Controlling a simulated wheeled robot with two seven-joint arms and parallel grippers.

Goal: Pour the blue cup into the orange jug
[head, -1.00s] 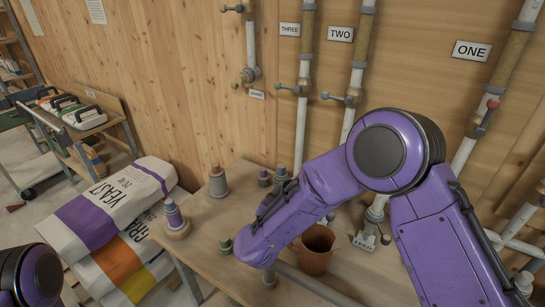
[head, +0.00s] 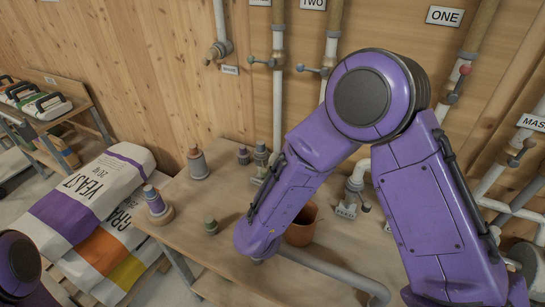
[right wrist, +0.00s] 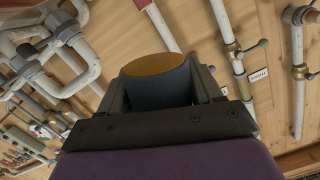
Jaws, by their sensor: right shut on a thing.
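In the right wrist view, a dark blue-grey cup (right wrist: 160,89) with a flat golden-brown surface at its top sits between the jaws of my right gripper (right wrist: 163,78), which is shut on it. The orange jug (head: 302,228) stands upright on the wooden table in the head view, just right of my right forearm, which covers part of it. My right gripper and the cup are hidden behind that forearm in the head view. My left gripper is out of view; only a purple piece of my left arm shows at the lower left.
Several small stacked containers (head: 197,163) stand on the wooden table (head: 190,232) left of my forearm. A grey pipe (head: 335,277) crosses the front. Wall pipes (head: 276,110) with valves rise behind. Sacks (head: 85,205) lie at the left.

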